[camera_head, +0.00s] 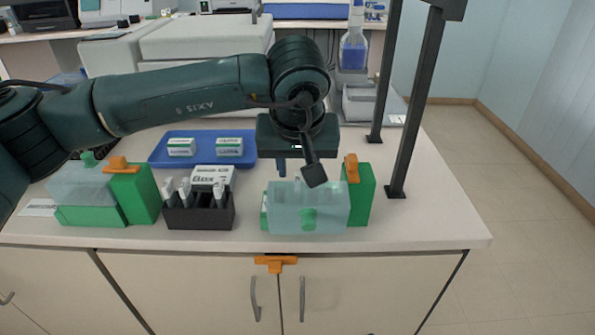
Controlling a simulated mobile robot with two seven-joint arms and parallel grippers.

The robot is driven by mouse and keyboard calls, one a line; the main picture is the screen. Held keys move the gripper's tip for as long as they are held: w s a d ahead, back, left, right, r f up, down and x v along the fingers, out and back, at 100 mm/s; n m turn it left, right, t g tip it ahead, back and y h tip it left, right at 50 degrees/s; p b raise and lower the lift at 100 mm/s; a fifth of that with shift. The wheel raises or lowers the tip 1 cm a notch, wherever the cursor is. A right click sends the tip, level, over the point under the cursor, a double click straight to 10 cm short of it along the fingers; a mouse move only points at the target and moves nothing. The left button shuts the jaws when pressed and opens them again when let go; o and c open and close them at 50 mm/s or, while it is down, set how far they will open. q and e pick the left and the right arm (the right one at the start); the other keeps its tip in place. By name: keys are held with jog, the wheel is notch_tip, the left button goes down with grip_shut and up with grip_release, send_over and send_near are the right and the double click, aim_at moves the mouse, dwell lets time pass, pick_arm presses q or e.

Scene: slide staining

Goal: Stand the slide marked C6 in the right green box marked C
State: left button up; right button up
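The right green box (361,196) stands near the front edge of the counter, right of centre. It has a pale see-through part with a green knob on its front left and an orange clip on top. My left gripper (284,170) points down just above and behind the see-through part. A dark wrist part hides some of its fingers, so I cannot tell whether it is open or holds a slide. A black rack (200,217) with several pale-topped slides stands to the left. Their marks, C6 included, are too small to read. My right gripper is out of view.
A similar left green box (143,193) stands at the left. A white box (213,175) lies behind the rack. A blue tray (196,163) with two small green-and-white packs is farther back. Black posts (411,110) rise at the right; the counter's front right is clear.

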pick_arm(q)
jog(key=v, duration=1)
jog(key=shift+r, duration=0.2)
jog(key=shift+s, duration=0.15)
